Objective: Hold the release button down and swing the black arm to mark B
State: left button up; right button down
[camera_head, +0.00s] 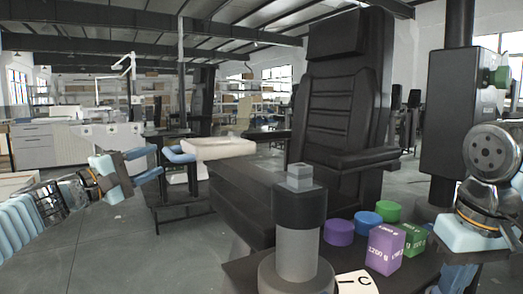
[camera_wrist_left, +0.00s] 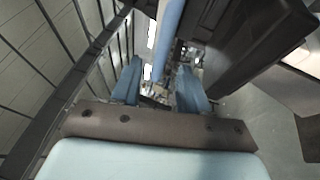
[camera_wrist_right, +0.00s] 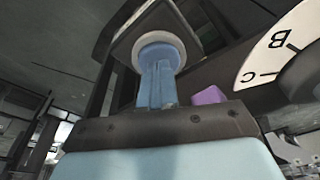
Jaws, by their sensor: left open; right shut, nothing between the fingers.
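A grey post with a black collar (camera_head: 300,207) and a grey block on top stands front centre in the head view. Beside its base is a white marked plate (camera_head: 356,283) showing C; the right wrist view shows B and C on it (camera_wrist_right: 268,58). I cannot clearly make out the black arm. My right gripper (camera_wrist_right: 160,68) is shut and empty, its fingertips over a round pale-ringed blue disc, likely the release button (camera_wrist_right: 160,42); how far it is pressed cannot be told. My left gripper (camera_head: 157,163) is open and empty, well left of the post.
A purple cube (camera_head: 385,249), a purple cylinder (camera_head: 338,232), a blue cylinder (camera_head: 368,223) and green pieces (camera_head: 388,210) stand right of the post. A black chair (camera_head: 345,95) is behind. Open floor (camera_head: 115,240) lies between the left gripper and the post.

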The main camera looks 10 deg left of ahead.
aim_at(166, 155)
pick_arm(q)
jog(key=x, duration=0.7)
jog(key=shift+w, duration=0.35)
jog(key=shift+d, duration=0.15)
jog(key=shift+r, duration=0.1)
grip_shut()
